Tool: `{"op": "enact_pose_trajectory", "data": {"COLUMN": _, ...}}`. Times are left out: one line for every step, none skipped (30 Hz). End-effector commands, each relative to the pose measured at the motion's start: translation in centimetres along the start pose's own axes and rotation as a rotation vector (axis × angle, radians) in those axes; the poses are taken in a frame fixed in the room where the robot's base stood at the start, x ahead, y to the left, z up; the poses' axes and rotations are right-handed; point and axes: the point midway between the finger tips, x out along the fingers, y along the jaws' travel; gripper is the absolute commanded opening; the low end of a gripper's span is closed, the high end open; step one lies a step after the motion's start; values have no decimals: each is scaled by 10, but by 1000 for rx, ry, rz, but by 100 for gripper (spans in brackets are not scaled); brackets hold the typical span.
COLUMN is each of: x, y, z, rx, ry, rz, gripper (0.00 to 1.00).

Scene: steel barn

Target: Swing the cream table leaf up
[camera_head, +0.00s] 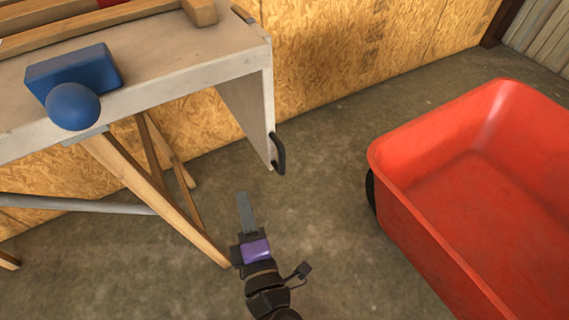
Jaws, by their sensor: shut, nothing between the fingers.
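The cream table leaf (249,112) hangs down at the right end of the cream table (190,75). A black handle (279,154) sits on the leaf's lower outer edge. My gripper (243,200) is shut and empty. In the picture it shows below and a little left of the handle, apart from it, with the concrete floor behind it. The leaf's outer face is seen at a steep angle and is mostly hidden.
A red cart (405,205) stands on the right, with floor between it and the leaf. A blue block with a ball (73,105) sits at the table's front edge. Wooden trestle legs (160,195) stand below. Wooden bars (110,18) lie on top, before a chipboard wall (345,50).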

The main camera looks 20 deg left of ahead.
Motion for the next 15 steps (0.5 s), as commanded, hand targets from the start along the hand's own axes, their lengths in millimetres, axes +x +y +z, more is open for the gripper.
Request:
{"op": "enact_pose_trajectory", "data": {"x": 1, "y": 0, "z": 3, "rx": -22, "ry": -12, "rz": -2, "gripper": 0}}
{"op": "enact_pose_trajectory", "data": {"x": 1, "y": 0, "z": 4, "rx": -29, "ry": -16, "rz": -4, "gripper": 0}}
{"op": "enact_pose_trajectory", "data": {"x": 3, "y": -1, "z": 4, "rx": -33, "ry": -18, "rz": -5, "gripper": 0}}
{"op": "enact_pose_trajectory", "data": {"x": 5, "y": 0, "z": 4, "rx": -34, "ry": -17, "rz": -4, "gripper": 0}}
{"op": "enact_pose_trajectory", "data": {"x": 8, "y": 0, "z": 4, "rx": -34, "ry": -17, "rz": -4, "gripper": 0}}
{"op": "enact_pose_trajectory", "data": {"x": 12, "y": 0, "z": 4, "rx": -34, "ry": -16, "rz": -3, "gripper": 0}}
{"op": "enact_pose_trajectory", "data": {"x": 16, "y": 0, "z": 4, "rx": -33, "ry": -16, "rz": -4, "gripper": 0}}
{"op": "enact_pose_trajectory", "data": {"x": 21, "y": 0, "z": 4, "rx": -33, "ry": -16, "rz": -3, "gripper": 0}}
{"op": "enact_pose_trajectory", "data": {"x": 27, "y": 0, "z": 4, "rx": -32, "ry": -16, "rz": -3, "gripper": 0}}
{"op": "enact_pose_trajectory", "data": {"x": 33, "y": 0, "z": 4, "rx": -31, "ry": -16, "rz": -3, "gripper": 0}}
{"op": "enact_pose_trajectory", "data": {"x": 39, "y": 0, "z": 4, "rx": -31, "ry": -15, "rz": -3, "gripper": 0}}
{"op": "enact_pose_trajectory", "data": {"x": 47, "y": 0, "z": 4, "rx": -31, "ry": -15, "rz": -2, "gripper": 0}}
{"op": "enact_pose_trajectory", "data": {"x": 53, "y": 0, "z": 5, "rx": -30, "ry": -16, "rz": -2, "gripper": 0}}
{"op": "enact_pose_trajectory", "data": {"x": 59, "y": 0, "z": 5, "rx": -30, "ry": -16, "rz": -3, "gripper": 0}}
{"op": "enact_pose_trajectory", "data": {"x": 67, "y": 0, "z": 5, "rx": -31, "ry": -16, "rz": -3, "gripper": 0}}
